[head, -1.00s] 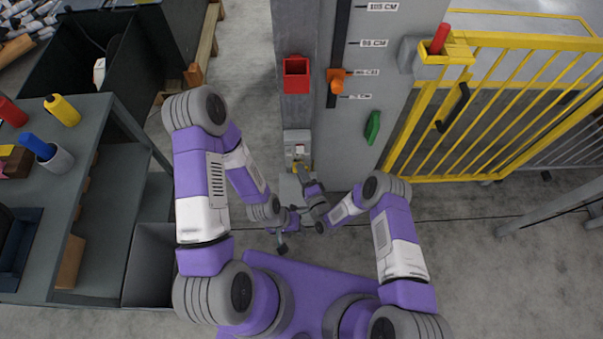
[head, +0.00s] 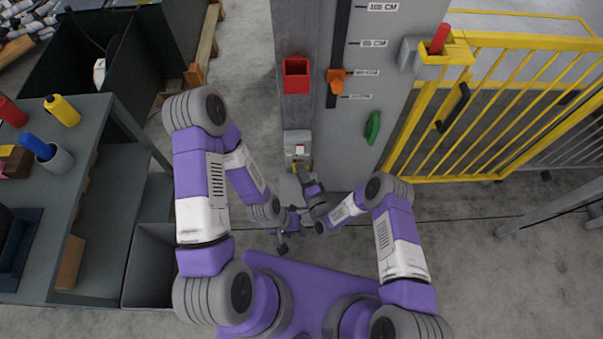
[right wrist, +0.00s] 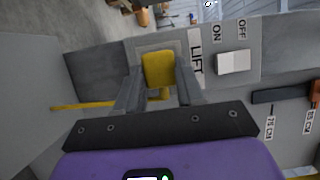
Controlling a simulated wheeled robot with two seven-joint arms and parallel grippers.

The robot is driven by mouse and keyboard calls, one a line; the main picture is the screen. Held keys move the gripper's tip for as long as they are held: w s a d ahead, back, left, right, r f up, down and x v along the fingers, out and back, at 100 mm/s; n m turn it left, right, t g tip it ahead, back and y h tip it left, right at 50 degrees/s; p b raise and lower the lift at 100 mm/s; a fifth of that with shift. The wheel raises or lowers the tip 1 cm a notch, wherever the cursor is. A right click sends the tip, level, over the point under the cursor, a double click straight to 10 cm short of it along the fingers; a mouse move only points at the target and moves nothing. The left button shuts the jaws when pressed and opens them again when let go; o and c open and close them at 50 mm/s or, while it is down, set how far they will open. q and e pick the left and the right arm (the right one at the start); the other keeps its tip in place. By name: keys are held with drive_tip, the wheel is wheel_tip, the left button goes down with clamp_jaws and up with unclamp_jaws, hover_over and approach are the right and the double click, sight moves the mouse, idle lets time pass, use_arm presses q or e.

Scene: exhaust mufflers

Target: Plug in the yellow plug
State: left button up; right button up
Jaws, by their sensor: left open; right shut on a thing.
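The yellow plug (right wrist: 158,68) is between the fingers of my right gripper (right wrist: 158,88) in the right wrist view. The gripper is shut on it, in front of the grey box marked LIFT (right wrist: 218,85). Whether the plug touches the box or sits in a socket is hidden. In the head view the plug (head: 302,164) is a small yellow patch just below the box (head: 297,140), at the tip of my right gripper (head: 301,172). My left gripper (head: 282,247) is open and empty, lower down and away from the box.
A white switch (right wrist: 233,62) marked ON and OFF is on the box. A red bin (head: 296,75), an orange slider (head: 337,80) and a green handle (head: 372,128) are on the post and panel. A yellow gate (head: 490,105) stands right, a grey workbench (head: 85,180) left.

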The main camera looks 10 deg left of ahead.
drive_tip(key=shift+w+a, duration=0.15)
drive_tip(key=shift+w, duration=0.4)
idle(0.4)
drive_tip(key=o, duration=1.1)
drive_tip(key=shift+c, duration=0.2)
drive_tip(key=shift+s, duration=0.1)
drive_tip(key=p+v, duration=0.2)
drive_tip(key=v, duration=0.5)
drive_tip(key=shift+s, duration=0.2)
